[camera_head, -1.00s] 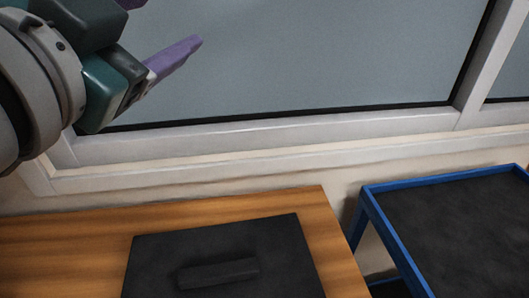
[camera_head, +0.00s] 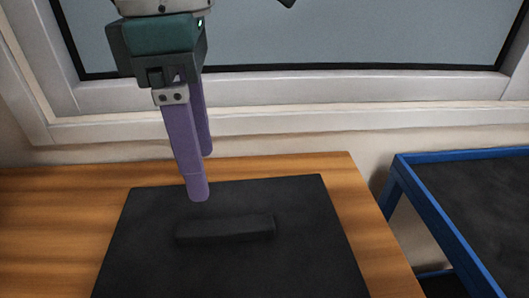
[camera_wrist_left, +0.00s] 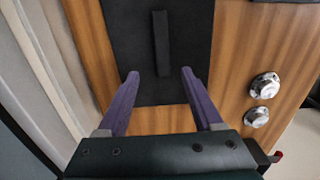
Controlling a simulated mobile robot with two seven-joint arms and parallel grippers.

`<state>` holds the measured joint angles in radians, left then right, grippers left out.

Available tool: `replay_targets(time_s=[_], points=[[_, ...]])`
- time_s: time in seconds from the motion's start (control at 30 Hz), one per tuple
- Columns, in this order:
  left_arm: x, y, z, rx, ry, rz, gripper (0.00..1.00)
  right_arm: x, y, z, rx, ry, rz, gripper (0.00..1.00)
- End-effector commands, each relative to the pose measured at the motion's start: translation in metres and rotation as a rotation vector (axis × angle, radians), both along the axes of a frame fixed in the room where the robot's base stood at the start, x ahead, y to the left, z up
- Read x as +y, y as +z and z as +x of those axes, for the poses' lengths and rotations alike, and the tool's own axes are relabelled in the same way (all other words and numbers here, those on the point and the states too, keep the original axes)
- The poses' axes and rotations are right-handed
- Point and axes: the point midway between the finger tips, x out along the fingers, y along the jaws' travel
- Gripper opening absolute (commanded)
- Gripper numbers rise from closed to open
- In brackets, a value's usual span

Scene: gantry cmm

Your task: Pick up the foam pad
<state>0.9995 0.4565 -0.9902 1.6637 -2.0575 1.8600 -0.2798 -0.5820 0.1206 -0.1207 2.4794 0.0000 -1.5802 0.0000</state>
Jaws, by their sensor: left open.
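The foam pad (camera_head: 226,228) looks like a slim black bar lying flat on a black mat (camera_head: 310,255), dark on dark. In the left wrist view the foam pad (camera_wrist_left: 161,43) lies lengthwise ahead of the fingers, in line with the gap between them. My left gripper (camera_head: 202,175) points down with its purple fingers apart and empty. In the head view its fingertips show just beyond the pad, above the mat's far edge. In the left wrist view the open fingers (camera_wrist_left: 160,74) are apart from the pad. My right gripper is not in view.
The mat lies on a wooden table (camera_head: 50,240). A blue-framed cart (camera_head: 440,225) with a dark top stands to the right, across a gap. A window frame (camera_head: 300,95) is behind. Two silver round parts (camera_wrist_left: 265,85) (camera_wrist_left: 257,116) sit on the wood in the wrist view.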

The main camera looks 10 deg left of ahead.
Motion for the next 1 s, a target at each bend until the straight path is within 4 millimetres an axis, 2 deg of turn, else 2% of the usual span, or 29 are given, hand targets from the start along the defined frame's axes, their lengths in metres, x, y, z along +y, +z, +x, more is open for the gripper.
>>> replay_targets(time_s=[0.1, 0.23, 0.47, 0.7, 1.0], points=[[0.008, -0.013, 0.001, 0.002, 0.006, 0.035, 0.68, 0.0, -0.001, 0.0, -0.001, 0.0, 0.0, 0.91], [0.007, -0.034, 0.0, 0.003, 0.005, 0.032, 0.68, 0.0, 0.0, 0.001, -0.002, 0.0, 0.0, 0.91], [0.004, -0.055, -0.003, 0.003, 0.004, 0.028, 0.68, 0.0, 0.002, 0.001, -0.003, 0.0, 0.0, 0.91], [0.001, -0.092, -0.007, 0.002, 0.005, 0.028, 0.68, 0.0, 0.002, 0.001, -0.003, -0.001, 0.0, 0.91], [0.001, -0.098, -0.006, -0.002, 0.003, 0.027, 0.68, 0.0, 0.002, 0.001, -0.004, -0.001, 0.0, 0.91]])
